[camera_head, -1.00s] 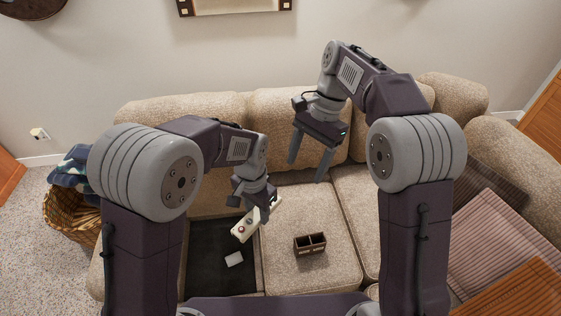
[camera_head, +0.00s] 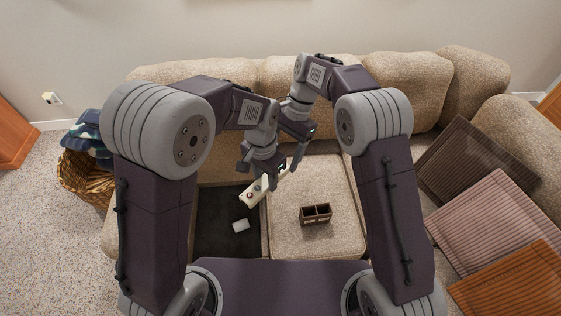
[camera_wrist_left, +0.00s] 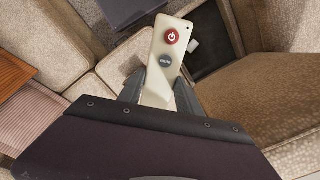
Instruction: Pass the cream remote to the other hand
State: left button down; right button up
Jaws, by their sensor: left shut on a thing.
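The cream remote (camera_head: 254,193) is in my left gripper (camera_head: 268,177), raised above the sofa and slanting down to the left. In the left wrist view the remote (camera_wrist_left: 158,68) shows a red power button and a grey button, and the two fingers of my left gripper (camera_wrist_left: 160,98) close on its sides. My right gripper (camera_head: 292,155) is just behind and right of the left one, close to the remote's upper end. Its fingers are partly hidden, so I cannot tell how wide they are or whether they touch the remote.
A dark tray (camera_head: 211,232) on the left seat has a small white item (camera_head: 240,226) at its right side. A brown two-compartment box (camera_head: 316,215) sits on the middle seat cushion. A wicker basket (camera_head: 84,178) stands left of the sofa; striped cushions (camera_head: 497,222) lie at right.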

jog(key=shift+x, duration=1.95)
jog(key=shift+c, duration=0.4)
jog(key=c, duration=1)
pick_arm(q)
jog(key=c, duration=1.2)
grip_release()
jog(key=shift+c, duration=0.2)
pick_arm(e)
grip_shut()
pick_arm(q)
jog(key=o, duration=0.5)
jog(key=shift+r, duration=0.1)
